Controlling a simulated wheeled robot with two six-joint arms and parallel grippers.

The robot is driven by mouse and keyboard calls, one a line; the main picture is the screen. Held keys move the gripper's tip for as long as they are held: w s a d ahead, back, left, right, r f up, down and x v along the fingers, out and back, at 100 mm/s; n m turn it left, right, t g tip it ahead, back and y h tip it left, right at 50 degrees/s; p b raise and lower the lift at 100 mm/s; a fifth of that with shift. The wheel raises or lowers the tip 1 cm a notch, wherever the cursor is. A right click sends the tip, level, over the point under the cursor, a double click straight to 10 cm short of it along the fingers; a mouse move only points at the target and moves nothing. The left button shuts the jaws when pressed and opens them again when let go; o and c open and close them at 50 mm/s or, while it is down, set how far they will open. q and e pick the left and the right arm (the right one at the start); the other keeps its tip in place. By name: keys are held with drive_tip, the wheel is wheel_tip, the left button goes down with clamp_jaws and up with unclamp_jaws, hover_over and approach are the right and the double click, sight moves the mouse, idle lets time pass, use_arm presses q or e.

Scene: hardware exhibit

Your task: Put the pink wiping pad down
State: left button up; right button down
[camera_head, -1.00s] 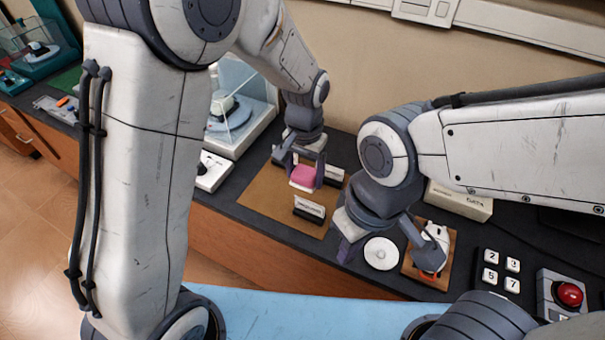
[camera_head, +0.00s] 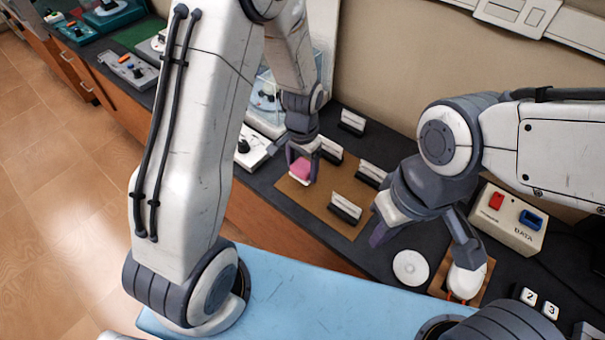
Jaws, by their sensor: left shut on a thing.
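The pink wiping pad (camera_head: 300,169) is between the fingers of my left gripper (camera_head: 301,165), which is shut on it. The pad is over the left part of the brown mat (camera_head: 328,206); I cannot tell whether it touches the mat. My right gripper (camera_head: 418,237) is over the dark counter near the mat's right side and the white disc. Its fingers are spread apart and I see nothing between them.
Several white label cards in dark holders, such as one (camera_head: 346,208), stand on and behind the mat. A white disc (camera_head: 411,268), a white mouse-like device (camera_head: 466,279) and a DATA box (camera_head: 508,218) are at right. A white switch box (camera_head: 252,147) lies left of the mat.

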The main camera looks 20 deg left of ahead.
sight(302, 176)
use_arm(q)
drive_tip(key=shift+f, duration=1.95)
drive_tip(key=shift+s+f, duration=0.1)
drive_tip(key=shift+f, duration=0.1)
drive_tip(key=o, duration=1.4)
drive_tip(key=shift+r, duration=0.15)
wheel_tip(302, 176, up, 12)
drive_tip(key=shift+f, duration=0.15)
drive_tip(key=s+d+r+m, duration=0.1)
drive_tip(key=s+d+r, duration=0.2)
drive_tip(key=s, duration=0.4)
drive_tip(key=s+d+r+m, duration=0.1)
drive_tip(key=s+d+r, duration=0.2)
drive_tip(key=s, duration=0.4)
drive_tip(key=s+d+r+h, duration=0.1)
drive_tip(key=s+d+r, duration=0.2)
drive_tip(key=s, duration=0.4)
drive_tip(key=shift+d+r+m, duration=0.1)
drive_tip(key=shift+d+m, duration=0.05)
drive_tip(key=shift+m, duration=0.25)
